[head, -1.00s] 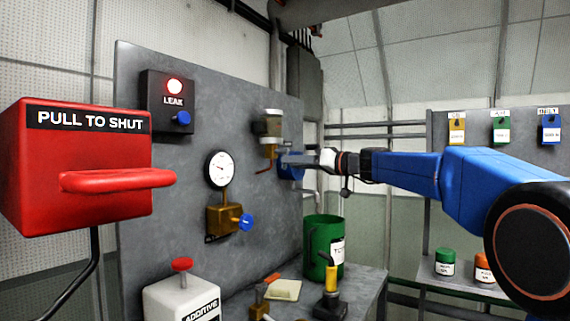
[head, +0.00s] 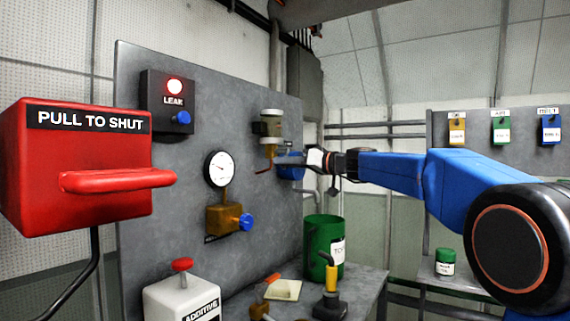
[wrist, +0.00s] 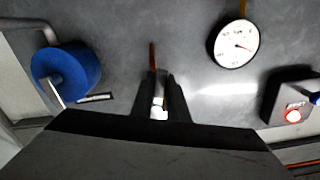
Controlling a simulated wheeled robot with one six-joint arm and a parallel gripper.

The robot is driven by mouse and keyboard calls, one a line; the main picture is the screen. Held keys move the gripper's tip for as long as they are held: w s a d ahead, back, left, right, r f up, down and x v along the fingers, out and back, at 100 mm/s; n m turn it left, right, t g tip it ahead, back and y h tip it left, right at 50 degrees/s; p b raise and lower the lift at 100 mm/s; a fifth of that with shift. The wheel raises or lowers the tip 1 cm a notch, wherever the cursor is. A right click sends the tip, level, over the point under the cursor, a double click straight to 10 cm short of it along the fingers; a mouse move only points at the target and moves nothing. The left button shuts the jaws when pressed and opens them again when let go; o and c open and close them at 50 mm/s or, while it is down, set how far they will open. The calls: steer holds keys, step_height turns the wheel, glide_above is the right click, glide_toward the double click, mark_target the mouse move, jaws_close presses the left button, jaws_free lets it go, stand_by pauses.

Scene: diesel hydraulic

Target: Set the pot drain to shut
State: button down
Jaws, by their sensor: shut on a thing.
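A blue round part (head: 291,166) sits close behind my gripper. A gauge (head: 220,169) and a brass valve with a blue knob (head: 246,222) are left of the drain. A green bin (head: 318,240) stands below. A red pull box (head: 76,170) is at the near left.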

mark_target(281, 151)
steer(key=m, duration=0.3)
steer(key=shift+s+a+r, duration=0.25)
steer(key=shift+s+a, duration=0.05)
steer(key=shift+s, duration=0.1)
steer(key=shift+s+a+r+m, duration=0.2)
steer(key=shift+r+m, duration=0.3)
steer(key=shift+m, duration=1.45)
steer(key=shift+s+a+r+m, duration=0.2)
steer(key=shift+r+m, duration=0.3)
steer(key=shift+m, duration=1.4)
steer(key=shift+s+a+r+m, duration=0.15)
steer(key=shift+r+m, duration=0.35)
steer(key=shift+m, duration=1.45)
steer(key=c, duration=1.7)
jaws_free()
steer(key=shift+d, duration=0.1)
